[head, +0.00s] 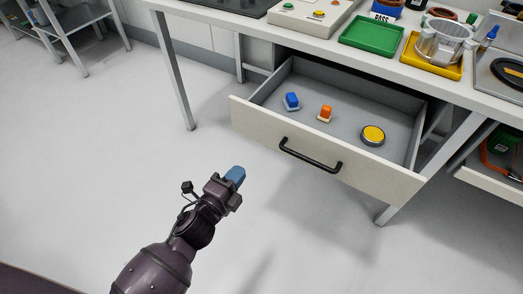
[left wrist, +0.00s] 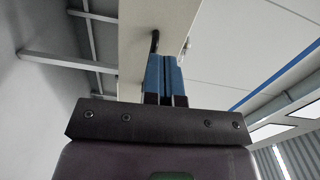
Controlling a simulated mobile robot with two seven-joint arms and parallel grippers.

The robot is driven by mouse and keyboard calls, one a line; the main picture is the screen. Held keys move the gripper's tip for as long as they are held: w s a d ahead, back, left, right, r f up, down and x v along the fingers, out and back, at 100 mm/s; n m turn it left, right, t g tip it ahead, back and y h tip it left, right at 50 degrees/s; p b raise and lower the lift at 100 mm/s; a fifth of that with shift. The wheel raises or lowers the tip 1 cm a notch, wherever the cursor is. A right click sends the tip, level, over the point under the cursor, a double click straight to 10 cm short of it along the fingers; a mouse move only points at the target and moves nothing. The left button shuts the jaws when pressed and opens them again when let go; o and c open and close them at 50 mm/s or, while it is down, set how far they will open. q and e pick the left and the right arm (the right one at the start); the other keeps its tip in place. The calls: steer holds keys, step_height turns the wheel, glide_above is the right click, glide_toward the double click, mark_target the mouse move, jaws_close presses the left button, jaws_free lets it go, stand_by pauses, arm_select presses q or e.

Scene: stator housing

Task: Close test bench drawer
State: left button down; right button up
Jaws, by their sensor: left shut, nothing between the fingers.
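The test bench drawer (head: 326,158) stands pulled out below the bench top, with a cream front and grey inside. Its black bar handle (head: 309,156) is on the front face; the handle also shows in the left wrist view (left wrist: 155,42), beyond the fingertips. In the drawer lie a blue part (head: 291,101), an orange part (head: 325,113) and a round yellow part (head: 372,135). My left gripper (head: 236,174) has blue fingers, shut and empty, in front of the drawer and to the left of the handle, apart from it in the head view. My right gripper is not in view.
On the bench are a green tray (head: 371,37), a yellow tray (head: 436,66) with a metal housing (head: 443,43), and a control box (head: 309,14). A bench leg (head: 175,75) stands left of the drawer. The floor before the drawer is clear.

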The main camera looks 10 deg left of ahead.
arm_select(q)
steer(key=b, duration=0.2)
glide_toward(272, 133)
steer(key=shift+m, duration=0.4)
steer(key=x, duration=0.6)
steer(key=shift+f, duration=0.1)
steer(key=shift+w+d, duration=0.15)
steer(key=shift+w, duration=0.1)
steer(key=shift+w+d, duration=0.15)
steer(key=shift+w, duration=0.3)
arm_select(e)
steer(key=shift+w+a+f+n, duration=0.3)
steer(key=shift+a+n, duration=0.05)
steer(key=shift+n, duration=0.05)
arm_select(q)
steer(key=shift+w, duration=0.1)
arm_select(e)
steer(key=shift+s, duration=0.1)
